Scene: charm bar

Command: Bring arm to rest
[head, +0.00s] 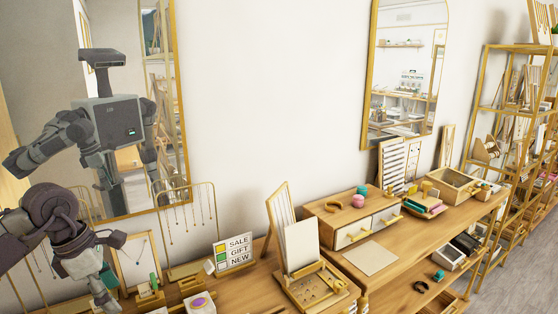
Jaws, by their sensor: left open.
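My left arm comes in at the lower left, bent, with the forearm hanging down over the left end of the wooden counter (258,290). My left gripper (106,297) points down at the bottom edge of the head view and is partly cut off. It is open, and I see nothing held in it. It is close to a small wooden block with a green piece (153,284); whether they touch I cannot tell. My right gripper is out of view.
A gold-framed mirror behind the arm reflects my own body. Necklace stands (190,228), a SALE/GIFT/NEW sign (234,252), a tilted display board (301,246) and a drawer box (352,220) crowd the counter. Shelves (515,110) stand far right.

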